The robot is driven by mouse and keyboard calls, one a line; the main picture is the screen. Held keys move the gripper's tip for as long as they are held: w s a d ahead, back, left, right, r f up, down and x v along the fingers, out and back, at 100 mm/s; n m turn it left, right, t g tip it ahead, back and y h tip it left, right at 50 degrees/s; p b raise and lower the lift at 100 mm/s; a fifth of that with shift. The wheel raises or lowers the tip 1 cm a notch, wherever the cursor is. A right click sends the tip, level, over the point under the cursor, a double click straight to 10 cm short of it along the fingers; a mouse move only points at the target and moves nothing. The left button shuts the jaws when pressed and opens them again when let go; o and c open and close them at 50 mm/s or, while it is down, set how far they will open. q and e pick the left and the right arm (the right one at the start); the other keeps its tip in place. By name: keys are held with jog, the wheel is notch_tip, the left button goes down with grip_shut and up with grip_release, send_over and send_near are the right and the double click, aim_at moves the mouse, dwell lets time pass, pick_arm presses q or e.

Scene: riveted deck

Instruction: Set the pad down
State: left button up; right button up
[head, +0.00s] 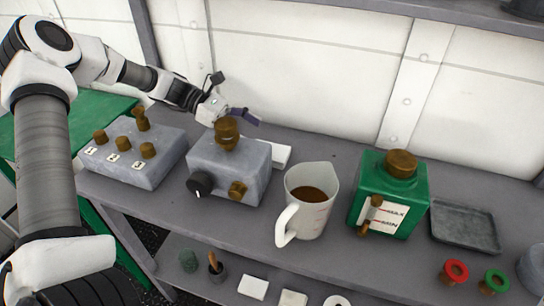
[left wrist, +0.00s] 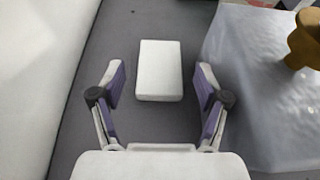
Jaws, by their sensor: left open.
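The pad, a small white block (left wrist: 160,70), lies flat on the grey bench top between the wall and a grey box. In the head view its white end (head: 282,156) shows beside the box's back right corner; the rest is hidden behind the box. My left gripper (head: 246,116) is behind the box near the wall. In the left wrist view the purple fingers of my left gripper (left wrist: 160,98) are wide apart. The pad appears between and ahead of them, touching neither finger. My right gripper is not in view.
The grey box (head: 225,175) with brass fittings stands close to the pad. A switch box (head: 135,155), a white jug (head: 308,210) with brown contents, a green tank (head: 385,195) and a grey tray (head: 465,228) stand along the bench. Several small items lie on the lower shelf.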

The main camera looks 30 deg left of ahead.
aim_at(279, 152)
pick_arm(q)
notch_tip(279, 152, down, 3)
jog(key=shift+d+r, duration=0.15)
jog(key=shift+r, duration=0.05)
jog(key=x, duration=0.7)
jog(key=shift+w+d+r+b, duration=0.15)
jog(key=shift+w+d+b, duration=0.05)
jog(key=shift+d+b, duration=0.2)
jog(key=shift+r, duration=0.1)
jog(key=c, duration=0.8)
